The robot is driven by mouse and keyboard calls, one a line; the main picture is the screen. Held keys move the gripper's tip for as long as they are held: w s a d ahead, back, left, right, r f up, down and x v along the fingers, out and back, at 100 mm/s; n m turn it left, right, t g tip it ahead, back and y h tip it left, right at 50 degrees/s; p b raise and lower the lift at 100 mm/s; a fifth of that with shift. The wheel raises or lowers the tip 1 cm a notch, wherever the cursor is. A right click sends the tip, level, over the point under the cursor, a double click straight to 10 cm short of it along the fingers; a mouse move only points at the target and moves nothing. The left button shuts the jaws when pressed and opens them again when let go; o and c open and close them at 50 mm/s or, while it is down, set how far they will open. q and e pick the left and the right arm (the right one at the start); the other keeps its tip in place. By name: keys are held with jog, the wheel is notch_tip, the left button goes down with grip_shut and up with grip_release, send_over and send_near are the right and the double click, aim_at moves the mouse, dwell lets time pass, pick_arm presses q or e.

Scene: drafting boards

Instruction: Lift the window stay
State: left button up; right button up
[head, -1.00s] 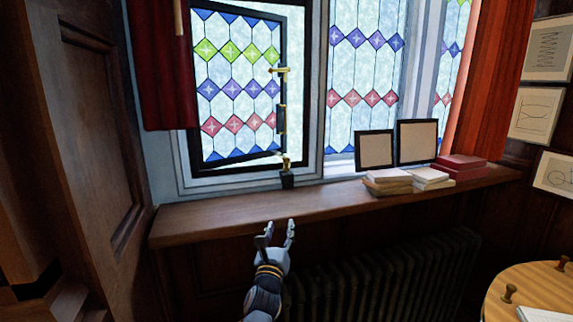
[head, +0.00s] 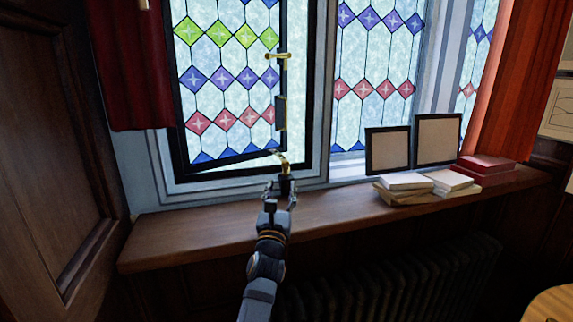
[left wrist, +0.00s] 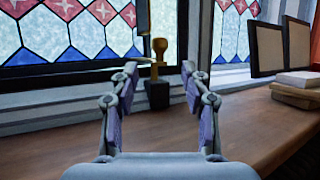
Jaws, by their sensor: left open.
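The window stay (head: 285,165) is a small brass piece at the lower right corner of the leaded casement, above a black block on the sill. In the left wrist view its brass knob (left wrist: 159,46) stands upright above the black block (left wrist: 157,94), with a thin brass bar running left. My left gripper (head: 281,195) is open and empty, just in front of the stay. In the left wrist view the stay shows between and beyond the fingertips (left wrist: 160,78). I cannot tell the exact gap. My right gripper is not in view.
The casement (head: 181,130) stands ajar, with a brass handle (head: 278,57) on its right edge. Right on the wooden sill (head: 345,207) are two dark frames (head: 388,151), stacked pale books (head: 405,182) and red boxes (head: 487,165). The sill left of them is clear.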

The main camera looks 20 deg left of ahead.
aim_at(285, 169)
pick_arm(q)
jog(key=x, duration=0.2)
jog(key=b+x, duration=0.1)
jog(key=x, duration=0.1)
jog(key=shift+w+r, duration=0.2)
jog(key=shift+r, duration=0.3)
jog(key=x, duration=0.4)
jog(key=shift+w+a+f+b, duration=0.1)
jog(key=shift+w+f+b, duration=0.25)
jog(key=shift+w+r, duration=0.15)
jog(key=shift+r, duration=0.2)
jog(key=shift+c, duration=0.5)
grip_shut()
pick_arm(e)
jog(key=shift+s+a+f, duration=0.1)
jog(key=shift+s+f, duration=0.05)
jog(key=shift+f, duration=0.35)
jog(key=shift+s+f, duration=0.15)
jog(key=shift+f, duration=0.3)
